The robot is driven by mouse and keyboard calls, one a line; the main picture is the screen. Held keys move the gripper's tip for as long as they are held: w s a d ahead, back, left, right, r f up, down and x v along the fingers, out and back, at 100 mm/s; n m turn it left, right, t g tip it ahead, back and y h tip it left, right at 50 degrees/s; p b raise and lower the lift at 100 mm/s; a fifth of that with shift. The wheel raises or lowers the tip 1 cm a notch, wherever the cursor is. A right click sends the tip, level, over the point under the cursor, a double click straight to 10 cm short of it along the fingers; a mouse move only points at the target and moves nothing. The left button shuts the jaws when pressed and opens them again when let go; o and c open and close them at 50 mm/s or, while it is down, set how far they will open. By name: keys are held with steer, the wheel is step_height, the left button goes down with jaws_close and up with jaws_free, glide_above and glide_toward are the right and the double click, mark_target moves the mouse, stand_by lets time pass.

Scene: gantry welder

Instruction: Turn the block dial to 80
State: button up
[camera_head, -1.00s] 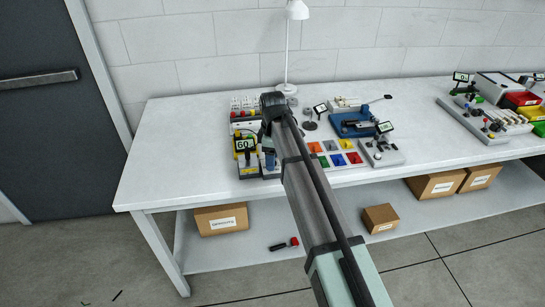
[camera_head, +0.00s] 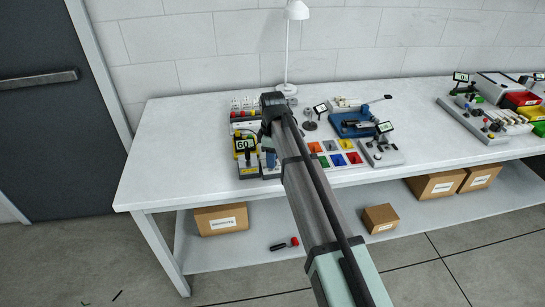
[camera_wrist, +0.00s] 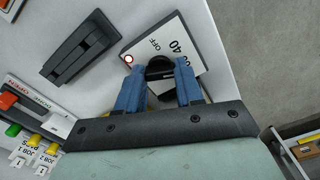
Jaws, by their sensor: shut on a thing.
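The dial is a black knob (camera_wrist: 160,68) on a white plate (camera_wrist: 150,38) marked OFF and 40, with another marking partly covered by a finger. A small round red-rimmed light sits at the plate's left corner. My gripper (camera_wrist: 160,76) has its two blue fingers on either side of the knob, shut on it. The pointer direction cannot be told. In the head view my gripper (camera_head: 267,158) is by a yellow-framed display (camera_head: 244,144) that reads 60. The dial is hidden behind my arm there.
The white table (camera_head: 165,165) holds coloured square tiles (camera_head: 337,159), a blue tray (camera_head: 352,129) and a small grey device (camera_head: 382,153) to the right of my arm. A lamp (camera_head: 288,50) stands behind. In the wrist view, a black fixture (camera_wrist: 78,48) lies left of the plate. The table's left end is clear.

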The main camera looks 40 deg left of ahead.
steer(key=m, duration=0.4)
steer(key=shift+m, duration=2.3)
steer(key=o, duration=1)
steer(key=shift+o, duration=0.2)
steer(key=shift+r, duration=0.15)
step_height(320, 180, up, 14)
steer(key=shift+f, duration=0.25)
